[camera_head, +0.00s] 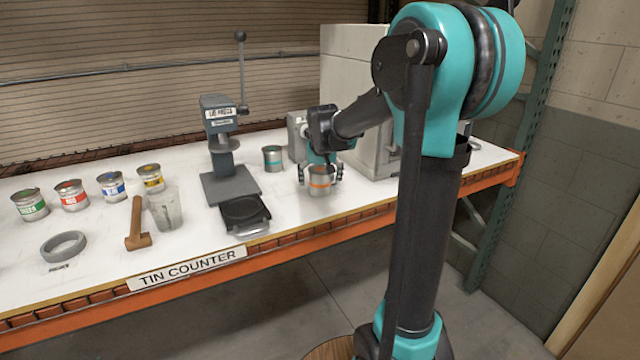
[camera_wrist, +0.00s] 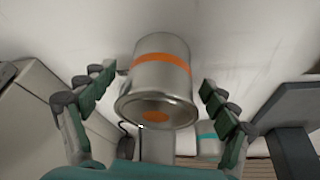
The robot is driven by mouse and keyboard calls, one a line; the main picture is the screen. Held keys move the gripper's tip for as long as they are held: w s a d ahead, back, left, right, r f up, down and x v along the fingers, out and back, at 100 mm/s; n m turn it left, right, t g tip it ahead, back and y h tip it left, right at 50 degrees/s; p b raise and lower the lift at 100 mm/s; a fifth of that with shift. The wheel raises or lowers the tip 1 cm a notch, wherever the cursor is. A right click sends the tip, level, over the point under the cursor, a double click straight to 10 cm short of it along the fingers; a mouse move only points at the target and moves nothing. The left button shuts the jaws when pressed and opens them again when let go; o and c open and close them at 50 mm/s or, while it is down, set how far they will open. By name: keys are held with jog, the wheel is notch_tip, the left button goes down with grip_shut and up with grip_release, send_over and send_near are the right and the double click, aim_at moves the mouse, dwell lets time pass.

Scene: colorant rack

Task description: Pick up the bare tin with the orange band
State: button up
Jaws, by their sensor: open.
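The bare tin with the orange band (camera_head: 320,181) stands on the white counter, toward its front edge. In the wrist view the same tin (camera_wrist: 158,85) shows its orange band and an orange spot on its near end. My gripper (camera_head: 320,174) is at the tin in the head view. In the wrist view my gripper (camera_wrist: 157,92) is open, with one finger on each side of the tin and a gap visible on both sides.
A bare tin with a teal band (camera_head: 272,158) stands behind and left; it shows in the wrist view (camera_wrist: 209,140). The lid press (camera_head: 222,150) and a black tray (camera_head: 245,212) are left. Labelled colour tins, a mallet (camera_head: 137,225), a clear cup (camera_head: 165,209) and a grey ring (camera_head: 64,246) stand farther left.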

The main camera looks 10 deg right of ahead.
jog(key=shift+w+f, duration=0.25)
jog(key=shift+f, duration=0.45)
jog(key=shift+c, duration=0.5)
jog(key=c, duration=1.5)
jog(key=shift+r, duration=0.2)
